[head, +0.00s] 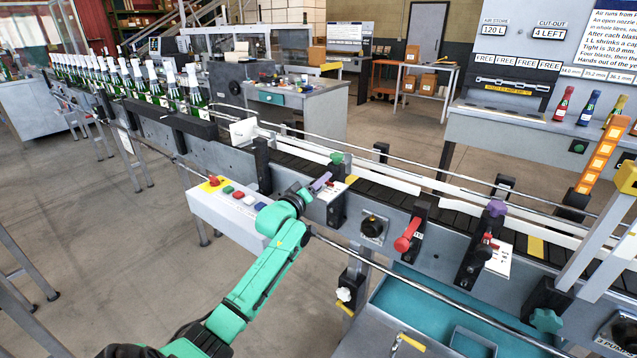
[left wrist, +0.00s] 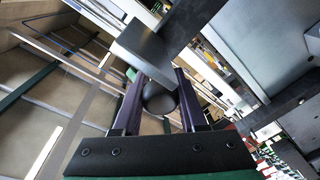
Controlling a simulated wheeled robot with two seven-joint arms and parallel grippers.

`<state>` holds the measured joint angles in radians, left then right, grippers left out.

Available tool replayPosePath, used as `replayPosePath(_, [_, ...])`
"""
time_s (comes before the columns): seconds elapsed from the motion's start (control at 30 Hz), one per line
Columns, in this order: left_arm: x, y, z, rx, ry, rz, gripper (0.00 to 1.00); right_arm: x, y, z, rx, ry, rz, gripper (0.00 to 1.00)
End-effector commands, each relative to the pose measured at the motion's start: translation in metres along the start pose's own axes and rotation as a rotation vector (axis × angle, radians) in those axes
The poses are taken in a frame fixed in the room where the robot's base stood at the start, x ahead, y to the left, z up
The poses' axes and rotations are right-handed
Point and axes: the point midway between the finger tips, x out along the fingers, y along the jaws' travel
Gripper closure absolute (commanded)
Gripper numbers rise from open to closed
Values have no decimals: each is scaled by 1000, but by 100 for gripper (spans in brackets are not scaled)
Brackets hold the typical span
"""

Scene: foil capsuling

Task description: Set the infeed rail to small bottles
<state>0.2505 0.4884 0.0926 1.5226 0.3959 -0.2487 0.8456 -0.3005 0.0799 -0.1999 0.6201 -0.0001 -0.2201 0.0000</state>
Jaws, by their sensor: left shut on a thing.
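A similar bracket (head: 474,258) with a purple knob (head: 496,208) and scale plate stands farther right. My left gripper (head: 318,184) reaches the left bracket. In the left wrist view its two fingers are shut on a dark rounded knob (left wrist: 160,98), beside a dark block (left wrist: 148,50). The gripper partly hides this knob in the head view. The scale readings are too small to tell. My right gripper is not in view.
A button box (head: 235,205) stands left of my left gripper. A red handle (head: 408,235) and a black dial (head: 373,227) are on the conveyor side. Green bottles (head: 150,82) line the far conveyor. A teal tray (head: 430,310) lies below.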

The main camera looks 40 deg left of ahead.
Motion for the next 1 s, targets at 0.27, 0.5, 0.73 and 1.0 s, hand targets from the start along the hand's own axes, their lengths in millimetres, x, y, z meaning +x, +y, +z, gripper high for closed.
replayPosePath(0.27, [0,-2,2,1,-4,-4,30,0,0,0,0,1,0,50])
replayPosePath(0.5, [-1,-1,2,1,-2,-2,30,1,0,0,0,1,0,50])
replayPosePath(0.73, [-27,-3,3,2,-4,-2,30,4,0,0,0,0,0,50])
replayPosePath(1.0, [-89,-4,4,2,-5,-4,30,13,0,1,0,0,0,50])
